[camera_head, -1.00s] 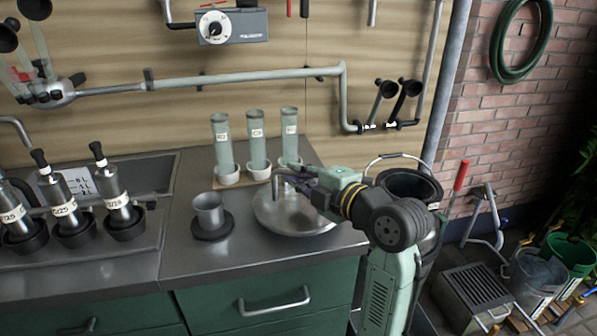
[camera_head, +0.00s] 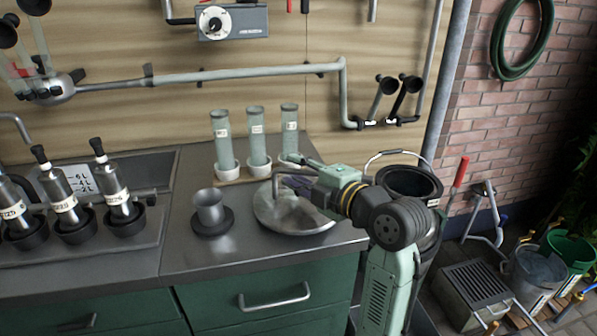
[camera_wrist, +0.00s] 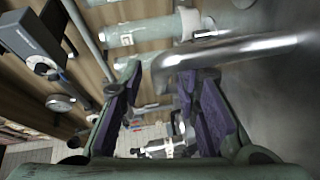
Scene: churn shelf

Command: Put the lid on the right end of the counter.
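The lid (camera_head: 277,216) is a round, shiny metal disc with a bent bar handle (camera_head: 275,184). It lies on the right end of the counter, apparently flat. My gripper (camera_head: 294,184) is just above the lid, beside the handle. In the wrist view the purple finger pads of my gripper (camera_wrist: 162,105) stand wide apart, with nothing clamped between them. The metal handle (camera_wrist: 235,50) crosses beyond the right fingertip there, with its bent end near the gap. Part of the lid's far side is hidden by my gripper.
A grey cup on a dark round base (camera_head: 209,212) stands left of the lid. Several labelled green tubes (camera_head: 257,140) stand in white cups behind it. A dark churn (camera_head: 410,185) stands right of the counter (camera_head: 235,258). The counter's front strip is clear.

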